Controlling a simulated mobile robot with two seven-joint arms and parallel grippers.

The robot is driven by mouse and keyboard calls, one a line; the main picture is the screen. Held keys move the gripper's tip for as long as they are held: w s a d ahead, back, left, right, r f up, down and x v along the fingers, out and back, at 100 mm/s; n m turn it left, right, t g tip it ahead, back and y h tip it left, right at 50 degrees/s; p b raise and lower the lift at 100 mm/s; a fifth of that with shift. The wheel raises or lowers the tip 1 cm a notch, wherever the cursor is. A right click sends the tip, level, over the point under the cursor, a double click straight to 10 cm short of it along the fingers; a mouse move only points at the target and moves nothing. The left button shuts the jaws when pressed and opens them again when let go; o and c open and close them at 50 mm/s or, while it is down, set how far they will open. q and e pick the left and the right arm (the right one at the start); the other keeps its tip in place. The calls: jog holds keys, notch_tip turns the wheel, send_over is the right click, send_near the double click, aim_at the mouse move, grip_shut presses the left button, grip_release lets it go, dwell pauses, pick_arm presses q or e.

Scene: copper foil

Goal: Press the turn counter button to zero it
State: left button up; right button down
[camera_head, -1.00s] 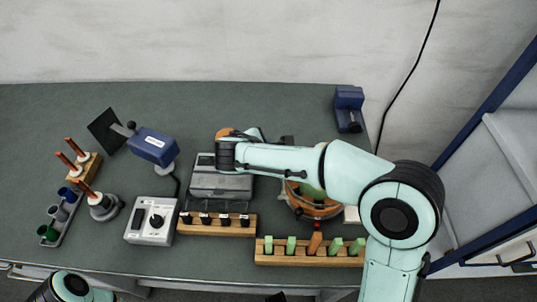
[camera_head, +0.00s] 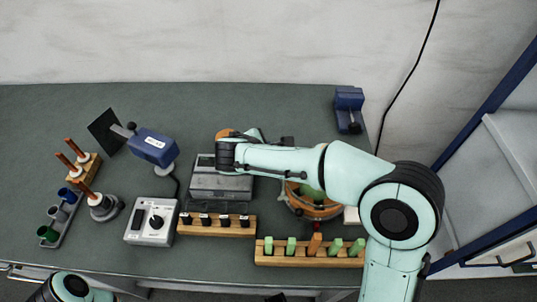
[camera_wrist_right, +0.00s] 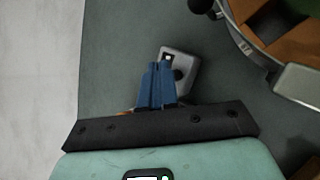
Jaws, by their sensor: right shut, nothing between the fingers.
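The turn counter appears to be the small light grey box (camera_wrist_right: 180,72) in the right wrist view, with a small dark window and a dark round button (camera_wrist_right: 179,75) on its face. My right gripper (camera_wrist_right: 157,68) is shut and empty. Its blue fingers overlap the near left part of the box in the picture, close beside the button. I cannot tell whether the tips touch the box. In the head view my right arm covers the box and the fingertips. Part of my left arm shows at the lower left, with its gripper out of view.
A round orange-rimmed device (camera_head: 318,211) stands beside my right forearm. Wooden racks (camera_head: 310,259) (camera_head: 217,228), a grey control box (camera_head: 151,222) and a dark grey case (camera_head: 220,184) stand nearby. A blue clamp (camera_head: 349,108) is at the back right.

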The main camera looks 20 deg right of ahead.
jog(key=shift+f, duration=0.1)
dwell(0.6)
jog(key=shift+f+b, duration=0.3)
jog(key=shift+f, duration=0.05)
jog(key=shift+f+b, duration=0.3)
jog(key=shift+f, duration=0.15)
dwell(0.5)
dwell(0.3)
jog(key=shift+r+p, duration=0.7)
jog(key=shift+r, duration=0.15)
notch_tip(320, 180, up, 5)
jog(key=p, duration=0.4)
dwell(0.6)
